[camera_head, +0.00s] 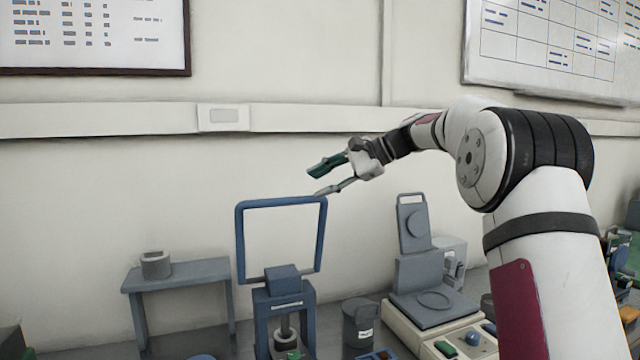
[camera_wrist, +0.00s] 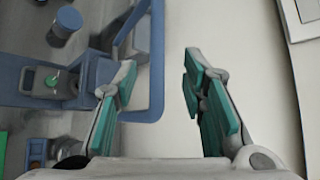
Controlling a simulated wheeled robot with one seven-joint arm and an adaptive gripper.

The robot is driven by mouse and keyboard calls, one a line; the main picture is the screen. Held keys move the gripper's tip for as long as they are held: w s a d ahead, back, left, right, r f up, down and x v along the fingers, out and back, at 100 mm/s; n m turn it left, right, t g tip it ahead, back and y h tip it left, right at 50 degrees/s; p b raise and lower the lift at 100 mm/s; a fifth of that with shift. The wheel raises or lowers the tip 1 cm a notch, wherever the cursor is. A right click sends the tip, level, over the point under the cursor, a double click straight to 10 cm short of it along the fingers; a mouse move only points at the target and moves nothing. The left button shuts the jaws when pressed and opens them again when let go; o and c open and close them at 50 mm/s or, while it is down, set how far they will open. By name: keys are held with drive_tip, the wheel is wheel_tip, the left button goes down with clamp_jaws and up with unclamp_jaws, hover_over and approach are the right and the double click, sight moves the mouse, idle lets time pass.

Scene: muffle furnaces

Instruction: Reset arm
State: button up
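My gripper (camera_head: 318,181) is raised at the end of my arm in the head view, pointing left. The lower fingertip appears close to the top right corner of a blue upright frame (camera_head: 281,202). In the wrist view the left finger overlaps part of this blue frame (camera_wrist: 157,60). I cannot tell whether they touch.
A grey bench (camera_head: 180,275) with a small grey cup (camera_head: 156,264) stands at left. A beige device with a grey plate (camera_head: 430,308) and a dark cylinder (camera_head: 358,322) are at lower right of the frame. Bare wall (camera_head: 290,60) lies behind; whiteboards hang on it.

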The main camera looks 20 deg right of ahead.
drive_tip(key=s+a+f+n+g+h, duration=0.1)
drive_tip(key=s+a+n+h, duration=0.1)
drive_tip(key=s+a, duration=0.35)
drive_tip(key=s+a+f+n+g+h, duration=0.1)
drive_tip(key=s+a+f+n+h, duration=0.1)
drive_tip(key=s, duration=0.6)
drive_tip(key=s+a+f+n+h, duration=0.1)
drive_tip(key=s+a+n, duration=0.15)
drive_tip(key=s, duration=0.45)
drive_tip(key=s+f+n+h, duration=0.1)
drive_tip(key=s+f+n, duration=0.1)
drive_tip(key=s+f, duration=0.2)
drive_tip(key=s+d+f+n+h, duration=0.1)
drive_tip(key=s+f+n+h, duration=0.1)
drive_tip(key=s, duration=0.9)
drive_tip(key=s+f+n+h, duration=0.2)
drive_tip(key=s+f+n, duration=0.1)
drive_tip(key=s+f, duration=0.3)
drive_tip(key=shift+s+d+f, duration=0.35)
drive_tip(key=shift+s+f, duration=0.05)
drive_tip(key=shift+s, duration=0.85)
